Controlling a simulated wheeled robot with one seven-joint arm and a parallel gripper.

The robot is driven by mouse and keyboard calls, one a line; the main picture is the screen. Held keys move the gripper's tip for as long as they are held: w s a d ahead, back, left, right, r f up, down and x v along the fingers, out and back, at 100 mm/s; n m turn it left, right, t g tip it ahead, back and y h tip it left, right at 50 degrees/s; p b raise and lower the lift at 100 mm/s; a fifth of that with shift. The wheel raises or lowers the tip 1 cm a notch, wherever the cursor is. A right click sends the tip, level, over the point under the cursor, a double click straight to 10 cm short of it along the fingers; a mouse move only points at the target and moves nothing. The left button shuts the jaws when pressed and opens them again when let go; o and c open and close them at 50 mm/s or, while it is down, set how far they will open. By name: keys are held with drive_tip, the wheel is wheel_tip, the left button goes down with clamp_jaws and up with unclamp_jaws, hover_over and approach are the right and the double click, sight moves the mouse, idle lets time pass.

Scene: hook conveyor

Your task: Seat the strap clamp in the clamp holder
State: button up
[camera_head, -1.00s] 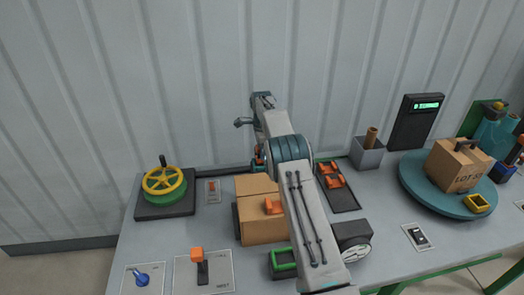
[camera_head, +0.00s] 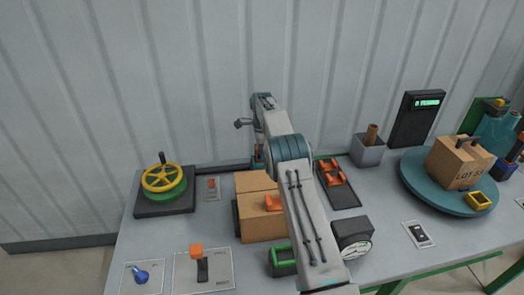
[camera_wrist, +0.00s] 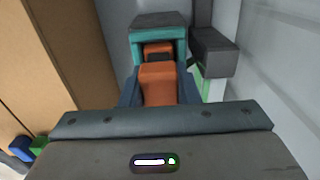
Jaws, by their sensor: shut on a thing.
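An orange block, seemingly the strap clamp (camera_wrist: 157,85), sits between the dark blue fingers of my gripper (camera_wrist: 159,92) in the wrist view. Beyond it is a teal U-shaped frame with a grey top (camera_wrist: 160,22), perhaps the clamp holder, with another orange part (camera_wrist: 158,49) inside it. I cannot tell whether the held block touches the frame. In the head view my gripper is mostly hidden behind the large cardboard box and my arm, near the wall. Orange clamp-like pieces (camera_head: 333,179) lie in a dark tray (camera_head: 345,198) right of my arm.
The large cardboard box (camera_head: 258,228), with an orange piece (camera_head: 272,202) on its front, stands close to my gripper. A grey block (camera_wrist: 214,52) is right of the teal frame. A handwheel (camera_head: 163,179) stands left; a turntable (camera_head: 422,186) with a carton (camera_head: 458,164) stands right.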

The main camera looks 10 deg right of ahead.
drive_tip(key=shift+f, duration=0.2)
drive_tip(key=o, duration=1.1)
drive_tip(key=shift+r, duration=0.1)
